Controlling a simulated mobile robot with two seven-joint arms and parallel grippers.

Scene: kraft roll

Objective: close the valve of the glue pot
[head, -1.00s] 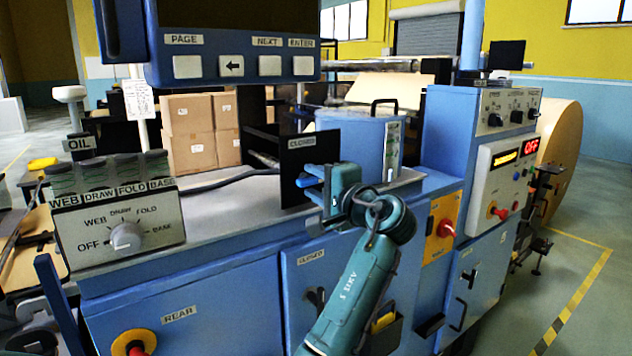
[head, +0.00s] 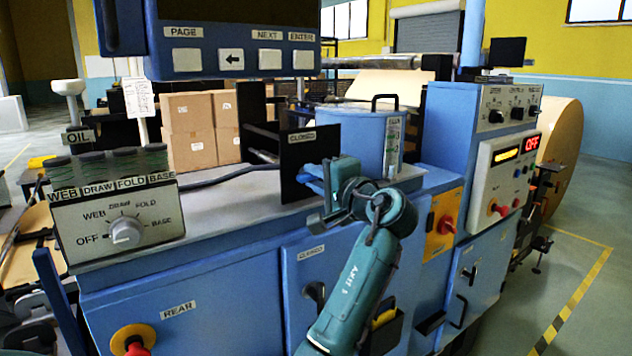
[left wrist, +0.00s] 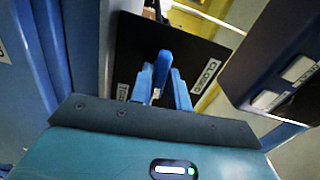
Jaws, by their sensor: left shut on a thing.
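The glue pot (head: 362,138) is a blue drum with a black lid handle, standing on the machine's top. In front of it is an upright black plate (head: 297,162) with a CLOSED label at its top. In the left wrist view the plate (left wrist: 188,48) shows that label on the right and another, hard to read, on the left. The blue valve lever (left wrist: 162,68) stands between the two labels. My left gripper (head: 316,180) is shut on the lever, with its blue fingers (left wrist: 162,92) either side of it. In the head view the gripper hides most of the lever.
A control box with a knob (head: 122,234) stands on the left of the machine top. A screen panel (head: 238,40) overhangs above. A display cabinet (head: 505,165) rises on the right. The grey top (head: 230,205) left of the plate is largely bare.

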